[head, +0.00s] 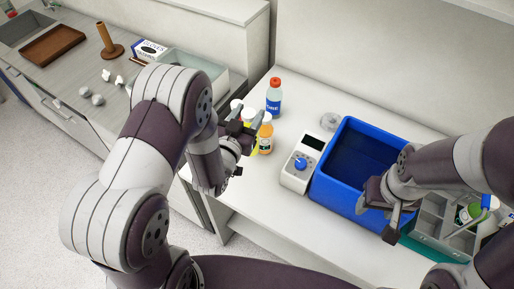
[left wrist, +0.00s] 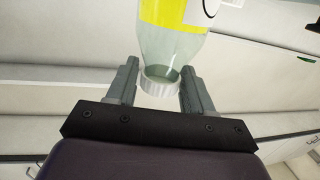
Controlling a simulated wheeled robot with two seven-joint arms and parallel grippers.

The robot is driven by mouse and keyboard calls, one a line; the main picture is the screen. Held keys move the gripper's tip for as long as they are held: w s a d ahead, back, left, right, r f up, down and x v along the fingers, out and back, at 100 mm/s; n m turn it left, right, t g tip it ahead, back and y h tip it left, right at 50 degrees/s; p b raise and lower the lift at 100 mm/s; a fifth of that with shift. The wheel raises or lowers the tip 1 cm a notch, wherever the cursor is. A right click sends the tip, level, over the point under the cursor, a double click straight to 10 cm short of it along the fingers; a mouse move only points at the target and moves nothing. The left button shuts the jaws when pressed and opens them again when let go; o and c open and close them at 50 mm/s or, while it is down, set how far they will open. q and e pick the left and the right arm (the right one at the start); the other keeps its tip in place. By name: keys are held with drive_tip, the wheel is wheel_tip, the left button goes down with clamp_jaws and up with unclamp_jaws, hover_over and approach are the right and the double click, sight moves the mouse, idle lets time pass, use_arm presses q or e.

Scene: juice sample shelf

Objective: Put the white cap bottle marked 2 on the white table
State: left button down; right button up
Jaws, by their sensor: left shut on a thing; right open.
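My left gripper (left wrist: 160,90) is shut on a clear bottle (left wrist: 172,48) with a yellow label and a white cap, gripping it at the cap end. Only part of a white patch with a dark mark shows on its label; no number is readable. In the head view my left gripper (head: 240,132) is among a small group of bottles at the left part of the white table (head: 272,196), and it largely hides the held bottle. My right gripper (head: 388,212) is empty, in front of the blue bin's right side.
An orange bottle (head: 265,139) and a red-capped bottle with a blue label (head: 274,100) stand close to my left gripper. A white device with a blue knob (head: 300,165) and a blue bin (head: 345,165) are to the right. A grey divided caddy (head: 432,215) is at far right. The table's front-left is clear.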

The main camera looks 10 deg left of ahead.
use_arm(q)
drive_tip(key=f, duration=0.3)
drive_tip(key=s+f, duration=0.1)
drive_tip(key=f, duration=0.4)
drive_tip(key=shift+s+a+f+p, duration=0.2)
drive_tip(key=shift+s+f+p, duration=0.1)
drive_tip(key=shift+f+p, duration=0.1)
drive_tip(key=shift+w+f, duration=0.1)
drive_tip(key=shift+w, duration=0.05)
drive_tip(key=shift+s, duration=0.45)
drive_tip(key=c, duration=0.8)
unclamp_jaws()
drive_tip(key=o, duration=0.4)
drive_tip(key=shift+c, duration=0.2)
drive_tip(key=shift+w+f, duration=0.1)
drive_tip(key=shift+w, duration=0.15)
use_arm(e)
drive_tip(key=shift+s+a+r, duration=0.1)
drive_tip(key=shift+s+r, duration=0.35)
drive_tip(key=shift+s, duration=0.35)
